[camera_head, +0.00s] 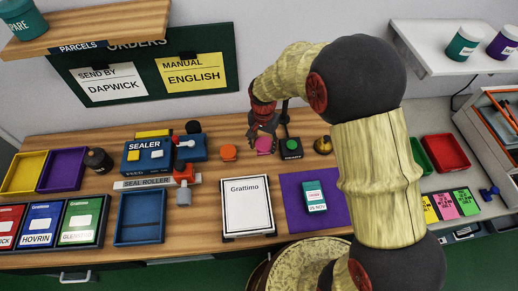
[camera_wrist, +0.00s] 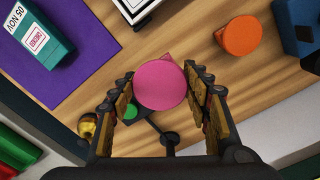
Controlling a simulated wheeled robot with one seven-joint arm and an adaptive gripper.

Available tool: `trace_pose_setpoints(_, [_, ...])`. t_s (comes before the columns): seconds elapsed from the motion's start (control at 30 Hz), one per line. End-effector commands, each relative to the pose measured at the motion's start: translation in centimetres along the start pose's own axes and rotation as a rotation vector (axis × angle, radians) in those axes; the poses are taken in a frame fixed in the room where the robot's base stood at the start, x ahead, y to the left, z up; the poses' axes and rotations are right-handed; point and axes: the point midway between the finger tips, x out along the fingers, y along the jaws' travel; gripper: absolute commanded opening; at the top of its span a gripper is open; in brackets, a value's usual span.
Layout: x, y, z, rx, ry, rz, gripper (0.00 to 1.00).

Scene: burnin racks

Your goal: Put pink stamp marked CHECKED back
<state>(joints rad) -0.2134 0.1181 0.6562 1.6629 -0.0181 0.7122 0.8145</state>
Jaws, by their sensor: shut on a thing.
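The pink stamp (camera_wrist: 160,85) is a round pink piece with a small pointed tab, seen from above between my fingers in the wrist view. My gripper (camera_wrist: 163,92) is shut on it. In the head view, my gripper (camera_head: 264,132) points down at the back of the wooden bench, with the pink stamp (camera_head: 264,147) at its fingertips. I cannot tell whether the stamp's underside touches the bench. Its CHECKED marking is not readable. A similar orange stamp (camera_head: 229,152) stands to its left; it also shows in the wrist view (camera_wrist: 241,36).
A black device with a green button (camera_head: 291,143) stands close right of the stamp, with a gold bell (camera_head: 323,145) beyond. A teal box (camera_head: 314,196) bearing a pink mark rests on a purple mat (camera_head: 296,218). The sealer (camera_head: 150,152) and a Grattimo sheet (camera_head: 247,208) are left.

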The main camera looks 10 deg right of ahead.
Motion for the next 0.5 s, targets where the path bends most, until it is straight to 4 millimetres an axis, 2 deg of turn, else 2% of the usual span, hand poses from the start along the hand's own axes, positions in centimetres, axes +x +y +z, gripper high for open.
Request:
trace_pose_setpoints(0.03, [1.5,-0.5,-0.3,0.0,-0.006,0.006,0.32])
trace_pose_setpoints(0.2, [3.9,-2.1,-1.7,0.0,-0.004,0.004,0.32])
trace_pose_setpoints(0.5, [5.5,-3.2,-2.7,-0.001,-0.003,0.003,0.32])
